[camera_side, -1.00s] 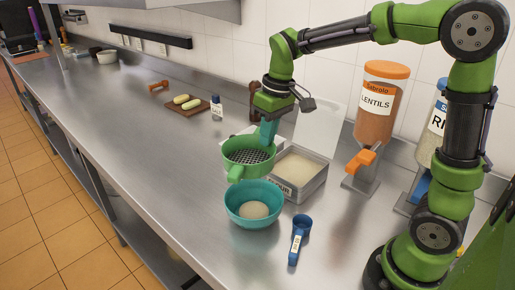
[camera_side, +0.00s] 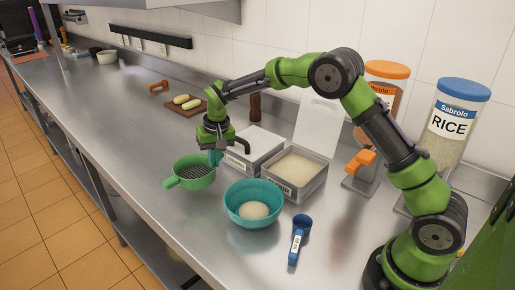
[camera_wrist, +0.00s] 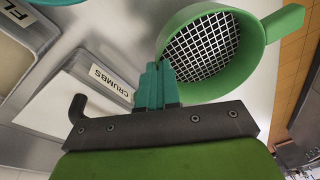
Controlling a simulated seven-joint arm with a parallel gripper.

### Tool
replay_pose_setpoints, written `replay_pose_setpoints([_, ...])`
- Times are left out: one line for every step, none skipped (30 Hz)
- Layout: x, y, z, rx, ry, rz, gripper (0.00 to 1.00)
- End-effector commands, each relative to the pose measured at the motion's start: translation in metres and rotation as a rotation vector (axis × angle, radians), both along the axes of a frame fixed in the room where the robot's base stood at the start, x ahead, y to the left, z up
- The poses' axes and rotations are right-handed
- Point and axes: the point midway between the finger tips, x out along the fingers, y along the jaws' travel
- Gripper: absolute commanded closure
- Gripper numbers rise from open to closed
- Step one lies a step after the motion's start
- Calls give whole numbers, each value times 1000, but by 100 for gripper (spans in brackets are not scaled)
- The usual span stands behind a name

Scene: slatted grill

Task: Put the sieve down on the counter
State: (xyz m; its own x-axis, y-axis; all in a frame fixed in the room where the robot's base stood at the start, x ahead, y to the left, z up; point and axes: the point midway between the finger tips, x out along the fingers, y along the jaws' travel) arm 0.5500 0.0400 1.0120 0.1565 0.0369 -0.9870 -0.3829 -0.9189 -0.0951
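The green sieve (camera_side: 193,176) with its wire mesh is at the counter's middle, left of the teal bowl. Its handle points to the lower left in the side view. My gripper (camera_side: 214,158) is at the sieve's back right rim. In the wrist view the teal fingers (camera_wrist: 155,82) are close together on the rim of the sieve (camera_wrist: 230,75). I cannot tell for sure whether the sieve's base touches the steel counter (camera_side: 160,215), but it looks on it or just above it.
The teal bowl (camera_side: 253,214) holds a pale mound. The flour bin (camera_side: 300,174) and crumbs bin (camera_side: 256,148) stand to the right. A blue scoop (camera_side: 299,240) lies in front. The counter's front left is clear.

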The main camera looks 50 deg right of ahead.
Motion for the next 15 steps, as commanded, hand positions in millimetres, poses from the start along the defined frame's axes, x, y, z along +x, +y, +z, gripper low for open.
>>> replay_pose_setpoints([0,0,-7,0,1,0,100])
replay_pose_setpoints([0,0,-10,2,1,0,100])
replay_pose_setpoints([0,0,-13,1,0,1,100])
replay_pose_setpoints([0,0,-15,1,0,1,100])
replay_pose_setpoints([0,0,-18,1,0,1,100])
replay_pose_setpoints([0,0,-23,1,0,1,100])
replay_pose_setpoints([0,0,-28,0,1,1,100])
replay_pose_setpoints([-1,0,-33,1,2,1,100])
replay_pose_setpoints([0,0,-38,0,1,1,100])
replay_pose_setpoints([0,0,-42,1,0,1,100])
replay_pose_setpoints([0,0,-46,2,1,1,100])
replay_pose_setpoints([0,0,-50,1,0,2,100])
replay_pose_setpoints([0,0,-51,2,-1,2,100])
replay_pose_setpoints([0,0,-52,2,-1,2,100])
replay_pose_setpoints([0,0,-52,1,-2,1,100])
